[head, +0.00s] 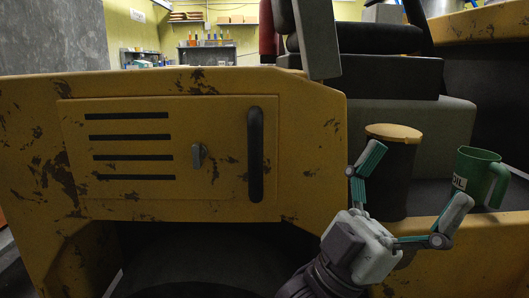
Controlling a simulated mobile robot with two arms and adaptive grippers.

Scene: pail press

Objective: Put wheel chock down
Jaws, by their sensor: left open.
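I cannot make out a wheel chock in the head view. My left gripper (412,180) is at the lower right, its two fingers spread wide with nothing between them that it grips. It shows in front of a dark pail (395,185) with a wooden lid (393,132). One finger overlaps the pail's left side in the picture; the other shows to its right, overlapping the mug's lower left. I cannot tell whether either touches. My right gripper is out of view.
A yellow, worn vehicle body (310,185) fills the left and middle, with a slotted panel and a black handle (255,155). A green mug (484,172) marked with letters stands right of the pail. A dark seat (385,75) rises behind. A dark opening lies below the panel.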

